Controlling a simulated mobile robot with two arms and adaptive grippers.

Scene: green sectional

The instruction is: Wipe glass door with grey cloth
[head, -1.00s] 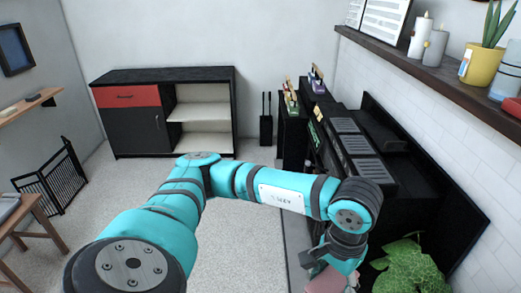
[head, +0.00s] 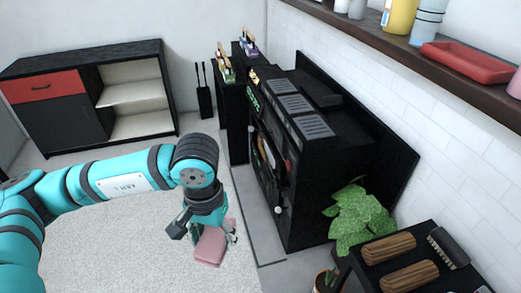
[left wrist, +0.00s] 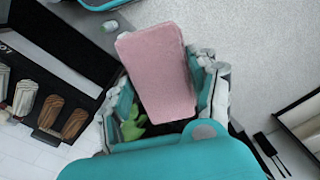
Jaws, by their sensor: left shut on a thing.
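My left gripper (head: 203,234) is shut on a pink, block-shaped pad (head: 210,246), low over the pale carpet and left of the black stove. In the left wrist view the pink pad (left wrist: 158,70) sits between the two fingers and sticks out past them. I see no grey cloth. The black stove (head: 310,160) stands against the tiled wall. Its front, with the door (head: 268,165), faces left and shows only at a steep angle, so the glass is hard to make out. The pad is apart from the stove front. My right gripper is not in view.
A leafy plant (head: 358,215) stands at the stove's near side. A black stand (head: 440,240) holds wooden-handled brushes at lower right. A wooden shelf (head: 350,30) with cups and a red tray (head: 468,62) runs along the wall. The carpet (head: 110,230) is clear.

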